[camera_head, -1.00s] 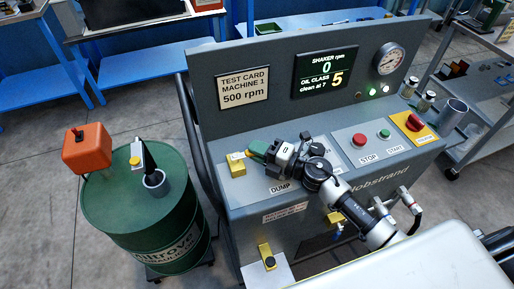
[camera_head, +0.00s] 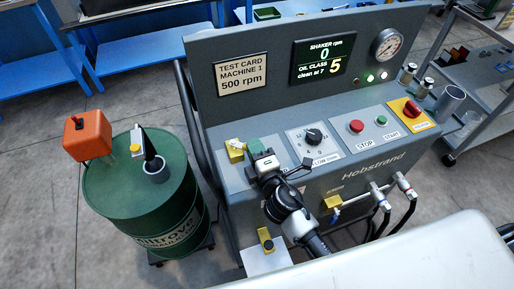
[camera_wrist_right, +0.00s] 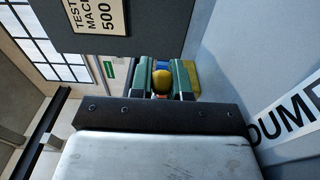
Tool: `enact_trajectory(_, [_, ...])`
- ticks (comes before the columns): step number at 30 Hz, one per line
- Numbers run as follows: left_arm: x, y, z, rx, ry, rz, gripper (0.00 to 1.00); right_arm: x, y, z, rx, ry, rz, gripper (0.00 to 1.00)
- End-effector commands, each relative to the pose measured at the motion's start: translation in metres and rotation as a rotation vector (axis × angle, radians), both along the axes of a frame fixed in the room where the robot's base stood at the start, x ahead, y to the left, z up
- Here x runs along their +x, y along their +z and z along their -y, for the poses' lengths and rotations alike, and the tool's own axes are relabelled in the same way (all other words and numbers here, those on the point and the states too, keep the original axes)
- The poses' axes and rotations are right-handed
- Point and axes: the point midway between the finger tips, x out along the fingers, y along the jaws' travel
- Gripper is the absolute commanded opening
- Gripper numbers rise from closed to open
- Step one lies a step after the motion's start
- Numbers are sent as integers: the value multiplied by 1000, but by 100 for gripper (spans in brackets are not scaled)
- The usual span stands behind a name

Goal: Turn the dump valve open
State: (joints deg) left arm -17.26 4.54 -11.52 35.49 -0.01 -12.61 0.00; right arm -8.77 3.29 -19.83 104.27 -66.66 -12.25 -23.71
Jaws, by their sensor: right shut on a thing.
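The dump valve's yellow block (camera_head: 235,150) stands at the left end of the sloped panel. My right gripper (camera_head: 257,146) is at the valve, just right of the yellow block, and its arm comes up from below. In the right wrist view, its green fingers (camera_wrist_right: 162,80) are shut around a yellow rounded end of the handle (camera_wrist_right: 161,82). Most of the handle is hidden by the fingers, so its exact angle cannot be told. The dump label (camera_wrist_right: 287,125) shows in part in the wrist view. My left gripper is not in view.
The panel holds a black flow dial (camera_head: 313,136), a red stop button (camera_head: 356,126), a green start button (camera_head: 381,120) and a red rotary switch (camera_head: 412,110). The display (camera_head: 322,60) reads 0 rpm and oil class 5. A green drum (camera_head: 140,205) stands at left.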

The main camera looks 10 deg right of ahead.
Motion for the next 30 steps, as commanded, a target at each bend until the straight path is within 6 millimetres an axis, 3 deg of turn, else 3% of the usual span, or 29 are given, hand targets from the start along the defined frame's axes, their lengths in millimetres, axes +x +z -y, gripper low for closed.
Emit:
enact_trajectory(20, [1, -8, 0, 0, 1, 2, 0, -3, -1, -2, -2, -63, -3, 0])
enact_trajectory(21, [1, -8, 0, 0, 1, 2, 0, -3, -1, -2, -2, -62, -3, 23])
enact_trajectory(24, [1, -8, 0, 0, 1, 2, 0, -3, -1, -2, -2, -62, -2, 38])
enact_trajectory(25, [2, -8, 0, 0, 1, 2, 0, -3, -1, -2, -1, -62, -2, 43])
enact_trajectory(30, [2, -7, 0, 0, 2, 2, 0, -3, 0, -2, -1, -62, -1, 43])
